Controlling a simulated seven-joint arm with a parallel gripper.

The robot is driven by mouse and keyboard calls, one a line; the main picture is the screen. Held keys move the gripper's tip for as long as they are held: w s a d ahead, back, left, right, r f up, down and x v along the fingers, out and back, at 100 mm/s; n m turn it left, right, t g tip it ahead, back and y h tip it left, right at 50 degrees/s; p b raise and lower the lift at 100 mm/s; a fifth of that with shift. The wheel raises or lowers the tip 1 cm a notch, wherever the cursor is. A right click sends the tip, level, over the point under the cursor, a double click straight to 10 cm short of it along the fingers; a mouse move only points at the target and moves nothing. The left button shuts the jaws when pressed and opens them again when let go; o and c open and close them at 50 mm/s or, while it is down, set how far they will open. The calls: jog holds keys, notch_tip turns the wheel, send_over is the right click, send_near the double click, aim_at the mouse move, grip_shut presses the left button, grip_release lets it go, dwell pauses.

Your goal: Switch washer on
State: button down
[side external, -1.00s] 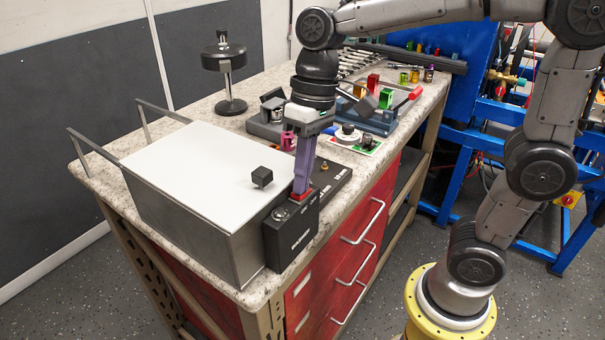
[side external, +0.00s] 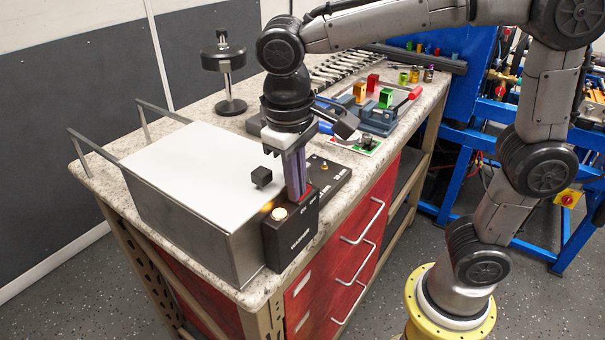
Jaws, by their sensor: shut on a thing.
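The washer is a grey metal box with a white lid (side external: 190,165) and a small black knob (side external: 261,176) on top. A black control box (side external: 290,240) stands at its right front corner. A round lamp (side external: 279,213) on the control box glows warm yellow. My gripper (side external: 299,195) points down at the top of the control box, just behind the lamp. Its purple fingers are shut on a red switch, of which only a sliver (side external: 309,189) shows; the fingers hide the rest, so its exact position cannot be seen.
A black panel (side external: 328,180) with a brass button lies behind the control box. Farther back are a black stand (side external: 226,65), blue-grey fixtures (side external: 378,120) and several coloured blocks. Red drawers (side external: 345,240) with handles front the bench. The white lid has free room.

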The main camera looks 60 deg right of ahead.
jog(key=shift+d+f, duration=0.15)
jog(key=shift+f, duration=0.45)
jog(key=shift+d, duration=0.75)
notch_tip(320, 180, up, 15)
jog(key=a, duration=0.2)
jog(key=s+d+r+m, duration=0.1)
jog(key=s+d+r, duration=0.1)
jog(key=s+d, duration=0.15)
jog(key=s+d+f+m+t+y, duration=0.1)
jog(key=s+d+f+t, duration=0.2)
jog(key=s+d+f, duration=0.6)
notch_tip(320, 180, down, 8)
jog(key=a+n+t, duration=0.1)
jog(key=n+t, duration=0.1)
jog(key=shift+w+a, duration=0.25)
jog(key=shift+w, duration=0.15)
